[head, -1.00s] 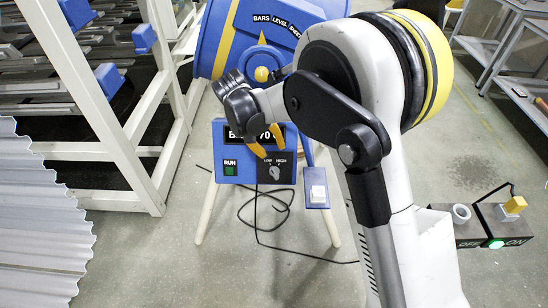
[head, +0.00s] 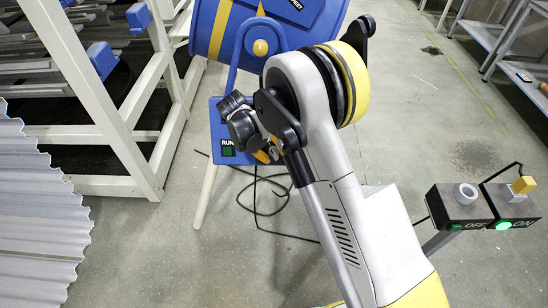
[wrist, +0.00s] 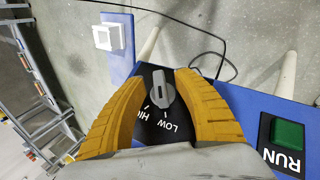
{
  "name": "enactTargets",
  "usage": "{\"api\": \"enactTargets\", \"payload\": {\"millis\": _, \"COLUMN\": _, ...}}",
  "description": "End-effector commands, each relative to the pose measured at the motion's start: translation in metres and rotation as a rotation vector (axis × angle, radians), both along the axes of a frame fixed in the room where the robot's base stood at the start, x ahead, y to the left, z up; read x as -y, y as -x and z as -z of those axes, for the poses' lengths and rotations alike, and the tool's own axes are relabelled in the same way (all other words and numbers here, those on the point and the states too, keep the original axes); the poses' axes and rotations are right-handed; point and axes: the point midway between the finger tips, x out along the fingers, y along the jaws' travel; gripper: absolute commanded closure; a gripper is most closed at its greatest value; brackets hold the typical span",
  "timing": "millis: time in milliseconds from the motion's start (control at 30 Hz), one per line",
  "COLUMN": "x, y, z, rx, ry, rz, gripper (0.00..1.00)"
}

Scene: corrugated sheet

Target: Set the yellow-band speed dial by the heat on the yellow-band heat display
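The blue control panel (head: 215,116) of the yellow-banded blue machine (head: 215,35) stands ahead in the head view. Its dial is a grey knob (wrist: 160,90) on a black plate marked LOW and HIGH, seen upside down in the wrist view. The knob's ridge runs nearly along the view's vertical; I cannot tell its exact setting. My gripper (wrist: 161,76) is open, its yellow fingers on either side of the knob, with narrow gaps showing. In the head view, my gripper (head: 268,154) covers the dial. My wrist and arm hide the heat display, so its reading is not visible.
A green RUN button (wrist: 287,134) and a white switch (wrist: 108,37) flank the dial. A box with OFF and ON lamps (head: 480,208) stands right. A white rack (head: 105,105) and corrugated sheet (head: 40,205) are left. A black cable (head: 270,205) lies on the floor.

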Motion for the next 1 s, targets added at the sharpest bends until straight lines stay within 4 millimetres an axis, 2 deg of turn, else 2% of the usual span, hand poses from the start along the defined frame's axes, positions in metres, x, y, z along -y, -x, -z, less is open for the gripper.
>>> {"api": "enactTargets", "payload": {"millis": 300, "x": 0.0016, "y": -0.0004, "z": 0.0029, "rx": 0.0, "ry": 0.0, "rz": 0.0, "gripper": 0.64}}
{"api": "enactTargets", "payload": {"millis": 333, "x": 0.0016, "y": -0.0004, "z": 0.0029, "rx": 0.0, "ry": 0.0, "rz": 0.0, "gripper": 0.68}}
{"api": "enactTargets", "payload": {"millis": 433, "x": 0.0015, "y": -0.0004, "z": 0.0028, "rx": 0.0, "ry": 0.0, "rz": 0.0, "gripper": 0.99}}
{"api": "enactTargets", "payload": {"millis": 467, "x": 0.0015, "y": -0.0004, "z": 0.0028, "rx": 0.0, "ry": 0.0, "rz": 0.0, "gripper": 1.0}}
{"api": "enactTargets", "payload": {"millis": 767, "x": 0.0017, "y": -0.0002, "z": 0.0025, "rx": 0.0, "ry": -0.013, "rz": 0.007, "gripper": 1.0}}
{"api": "enactTargets", "payload": {"millis": 1000, "x": 0.0025, "y": -0.0003, "z": 0.0018, "rx": 0.002, "ry": -0.099, "rz": 0.057, "gripper": 1.0}}
